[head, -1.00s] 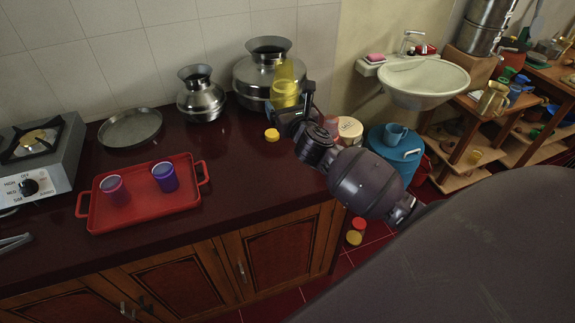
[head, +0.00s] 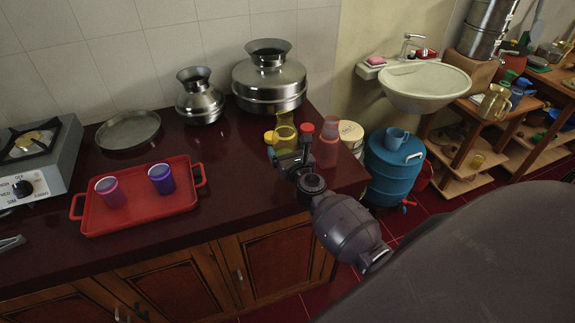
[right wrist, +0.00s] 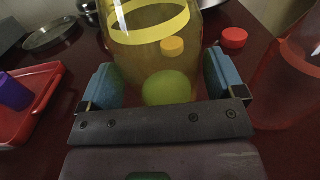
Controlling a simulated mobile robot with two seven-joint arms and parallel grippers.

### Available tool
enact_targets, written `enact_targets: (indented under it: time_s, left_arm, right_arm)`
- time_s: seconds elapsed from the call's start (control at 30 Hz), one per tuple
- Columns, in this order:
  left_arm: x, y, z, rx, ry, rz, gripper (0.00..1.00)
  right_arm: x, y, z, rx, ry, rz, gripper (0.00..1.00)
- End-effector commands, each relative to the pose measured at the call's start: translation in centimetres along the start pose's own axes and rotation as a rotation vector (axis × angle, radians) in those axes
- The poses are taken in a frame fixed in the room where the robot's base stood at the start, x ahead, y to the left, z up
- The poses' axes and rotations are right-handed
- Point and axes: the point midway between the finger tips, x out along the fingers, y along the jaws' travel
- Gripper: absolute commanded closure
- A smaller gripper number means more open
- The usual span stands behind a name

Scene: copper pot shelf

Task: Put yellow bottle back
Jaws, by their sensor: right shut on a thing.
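The yellow see-through bottle (head: 285,128) is upright near the right end of the dark red counter, in front of the large metal pot. My right gripper (head: 287,156) is shut on it. In the right wrist view the yellow bottle (right wrist: 150,42) stands between the two blue-grey fingers (right wrist: 163,88). I cannot tell whether its base touches the counter. A loose yellow cap (head: 268,136) lies just left of the bottle; it also shows through the bottle in the right wrist view (right wrist: 172,47). My left gripper is not in view.
A red see-through bottle (head: 327,152) stands close right of my gripper, with a red cap (head: 306,128) beside it. Behind are a large pot (head: 270,85) and a smaller pot (head: 200,98). A red tray (head: 140,222) with two cups is left. The counter between is clear.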

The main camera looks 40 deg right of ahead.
Motion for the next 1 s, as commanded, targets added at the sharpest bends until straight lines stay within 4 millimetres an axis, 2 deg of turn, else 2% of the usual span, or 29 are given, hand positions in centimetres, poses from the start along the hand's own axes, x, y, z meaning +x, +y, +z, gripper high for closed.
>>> enact_targets:
  time_s: [0.17, 0.5, 1.0]
  left_arm:
    - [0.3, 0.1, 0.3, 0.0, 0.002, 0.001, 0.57]
    - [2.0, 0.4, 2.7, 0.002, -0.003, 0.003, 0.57]
    - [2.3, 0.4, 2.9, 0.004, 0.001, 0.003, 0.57]
  right_arm:
    - [0.0, 0.0, -0.6, 0.001, -0.001, 0.0, 0.53]
    - [0.0, 0.0, -4.3, -0.001, 0.002, 0.0, 0.53]
    - [0.0, 0.0, -4.7, 0.0, 0.0, 0.0, 0.53]
